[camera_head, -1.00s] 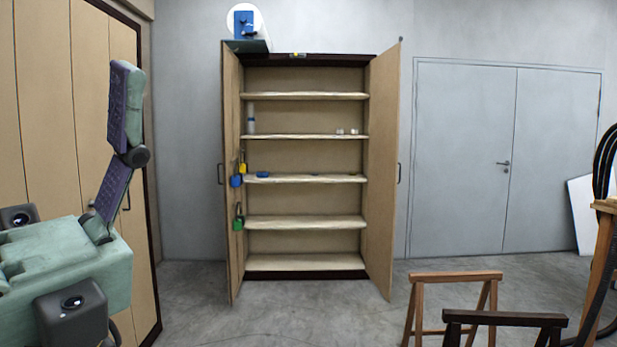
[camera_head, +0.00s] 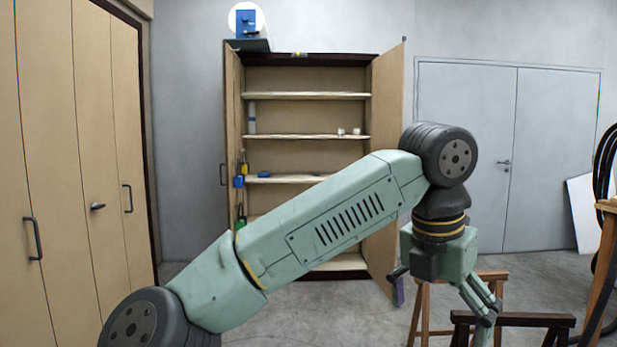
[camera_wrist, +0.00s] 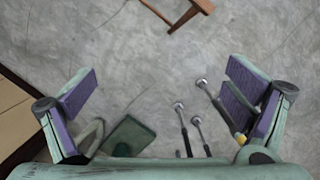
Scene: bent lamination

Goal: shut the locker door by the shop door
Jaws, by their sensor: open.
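The tall wooden locker (camera_head: 310,75) stands open against the back wall in the head view. Its right door (camera_head: 387,110), the one beside the grey shop door (camera_head: 465,120), is swung wide open toward me. Its left door (camera_head: 233,120) is open too. My forearm crosses in front of the locker and hides the right door's middle and handle. My gripper (camera_head: 443,300) points down at the lower right, its left finger overlapping the right door's lower part in the picture; contact cannot be told. In the wrist view my gripper (camera_wrist: 160,85) is open and empty above the floor.
Wooden trestles (camera_head: 510,319) stand at the lower right, close to my gripper in the picture; one also shows in the wrist view (camera_wrist: 187,15). Padlocks (camera_head: 238,182) hang at the left door. Closed tan cabinets (camera_head: 75,120) line the left side. Bare floor (camera_head: 270,318) lies before the locker.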

